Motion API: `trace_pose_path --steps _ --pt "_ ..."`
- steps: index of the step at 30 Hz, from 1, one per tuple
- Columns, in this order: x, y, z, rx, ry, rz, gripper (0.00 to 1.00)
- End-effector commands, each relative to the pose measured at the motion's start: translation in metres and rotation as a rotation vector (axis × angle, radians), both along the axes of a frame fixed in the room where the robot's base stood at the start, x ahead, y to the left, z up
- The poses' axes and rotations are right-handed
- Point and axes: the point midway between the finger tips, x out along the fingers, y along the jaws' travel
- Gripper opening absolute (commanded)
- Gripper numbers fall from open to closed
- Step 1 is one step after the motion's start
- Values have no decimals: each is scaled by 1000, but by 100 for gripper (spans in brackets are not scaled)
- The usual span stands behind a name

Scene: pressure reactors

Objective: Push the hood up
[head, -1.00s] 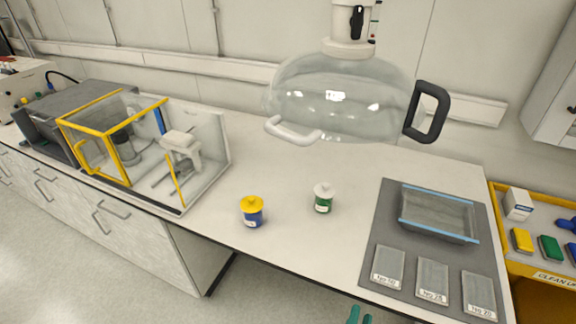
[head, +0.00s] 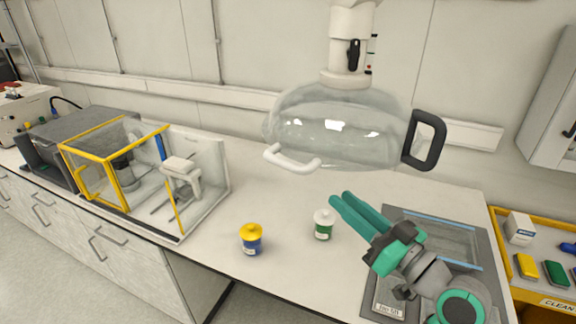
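The hood (head: 340,122) is a clear dome hanging above the bench from a white arm (head: 350,45). It has a white handle (head: 291,159) at its lower front left and a black handle (head: 424,140) on its right side. My gripper (head: 343,204) has two green fingers pointing up and left. It is below the hood, over the bench, to the right of the green jar, and apart from both handles. The fingers are spread slightly apart with nothing seen between them.
A blue jar with a yellow lid (head: 251,239) and a green jar with a white lid (head: 323,224) stand on the bench. A yellow-framed clear enclosure (head: 120,160) is at left. A grey mat (head: 483,222) with a clear tray (head: 450,238) is partly behind my arm. A yellow bin (head: 540,290) is at right.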

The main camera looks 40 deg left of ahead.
Motion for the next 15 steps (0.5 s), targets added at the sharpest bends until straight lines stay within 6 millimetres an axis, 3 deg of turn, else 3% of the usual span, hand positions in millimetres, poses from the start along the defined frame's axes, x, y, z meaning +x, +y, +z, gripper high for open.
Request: trace_pose_path --steps 1,6,15 --pt "-7 2 19 -26 -47 48 23" --pt "-32 6 55 -98 -151 177 23" --pt "-50 8 76 -151 -229 263 23"
